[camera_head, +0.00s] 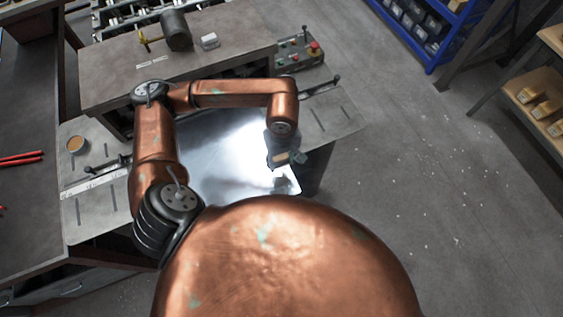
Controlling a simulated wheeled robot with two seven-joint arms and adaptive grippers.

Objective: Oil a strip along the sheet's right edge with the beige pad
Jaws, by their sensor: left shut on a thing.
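The shiny metal sheet (215,165) lies on the grey machine bed, with a bright glare across its middle. My left arm reaches over it from the left and bends down at its right side. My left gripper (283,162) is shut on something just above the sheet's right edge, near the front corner. A small beige patch (280,157) shows at the gripper; it looks like the beige pad, mostly hidden by the fingers. I cannot tell if it touches the sheet. A dark reflection shows below. My right gripper is not in view.
A round tin (76,144) with light brown contents stands on the left bed. A control box (299,54) with a red button is behind. Open floor lies right.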

